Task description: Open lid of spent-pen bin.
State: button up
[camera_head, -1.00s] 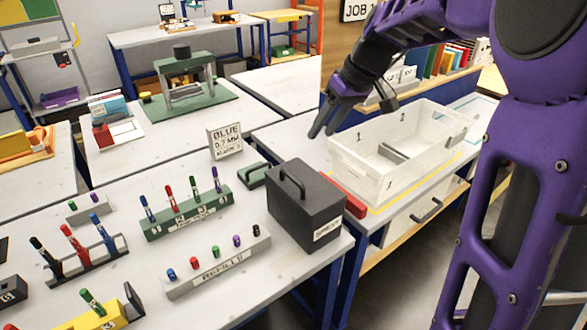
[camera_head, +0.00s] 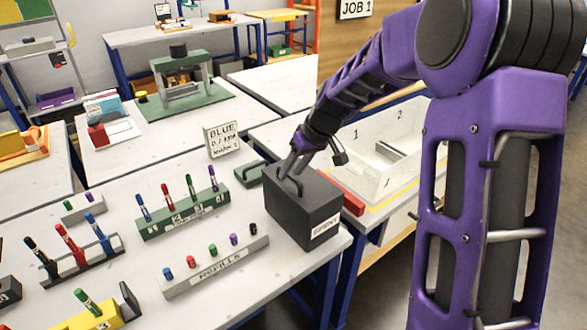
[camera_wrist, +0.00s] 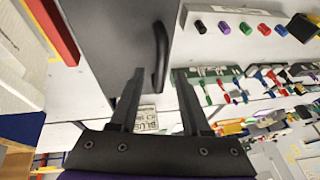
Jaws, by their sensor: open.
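The spent-pen bin (camera_head: 300,216) is a dark grey box with a white label on its front. It stands at the right end of the white table, with its lid (camera_head: 308,193) down. A black arched handle (camera_head: 290,186) rises from the lid; it also shows in the wrist view (camera_wrist: 160,55). My gripper (camera_head: 290,173) is open and empty at the handle's far end. In the wrist view my gripper's fingers (camera_wrist: 158,85) are spread, with the handle's near end between their tips. I cannot tell whether they touch it.
A grey refills rack (camera_head: 215,268) with coloured caps and a green marker rack (camera_head: 185,215) stand left of the bin.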

grip_shut()
dwell(1.4)
